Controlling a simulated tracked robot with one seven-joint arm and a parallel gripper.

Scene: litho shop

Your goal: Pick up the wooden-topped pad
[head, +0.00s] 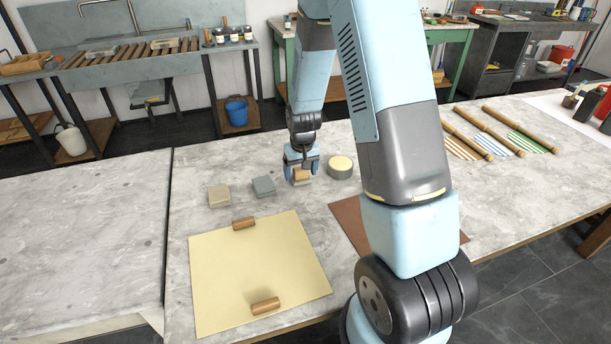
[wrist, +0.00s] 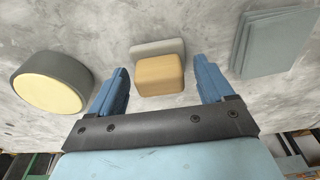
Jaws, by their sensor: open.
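The wooden-topped pad (wrist: 159,76) has a light brown wooden block above a pale grey base. In the wrist view it lies between the two blue fingers of my gripper (wrist: 161,72), with a visible gap on each side. The fingers are open. In the head view my gripper (head: 301,168) points down over the pad (head: 300,176) on the marble-look table, and its fingers partly hide the pad. I cannot tell how far down the fingertips reach beside it.
A round dark grey piece with a cream top (head: 341,164) stands close to the right. A grey stack (head: 264,186) and a beige block (head: 219,196) stand to the left. A cream sheet (head: 255,275) with two wooden rolls lies in front, a brown sheet (head: 349,220) beside it.

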